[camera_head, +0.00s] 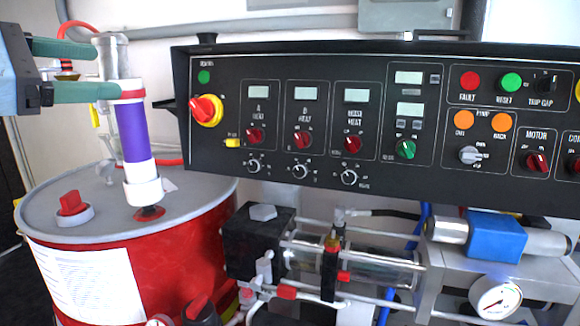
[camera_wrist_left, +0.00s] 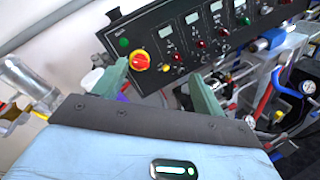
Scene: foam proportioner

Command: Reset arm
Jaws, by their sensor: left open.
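My left gripper (camera_head: 107,70) comes in from the left in the head view, with its two green fingers apart, one above the other. Its fingertips appear at the upper part of a pump tube with a purple band (camera_head: 134,134); I cannot tell whether they touch it. In the left wrist view, the open fingers of the left gripper (camera_wrist_left: 155,80) point toward the black control panel (camera_wrist_left: 178,60), with the red-and-yellow knob (camera_wrist_left: 139,61) showing between them. No object is seen held. My right gripper does not show in either view.
The tube stands on a red drum (camera_head: 180,262) with a grey lid (camera_head: 110,207). The control panel (camera_head: 225,160) spans the middle and right. Below it are pipes, a blue cylinder (camera_head: 497,237) and a gauge (camera_head: 495,300). A pale wall is behind.

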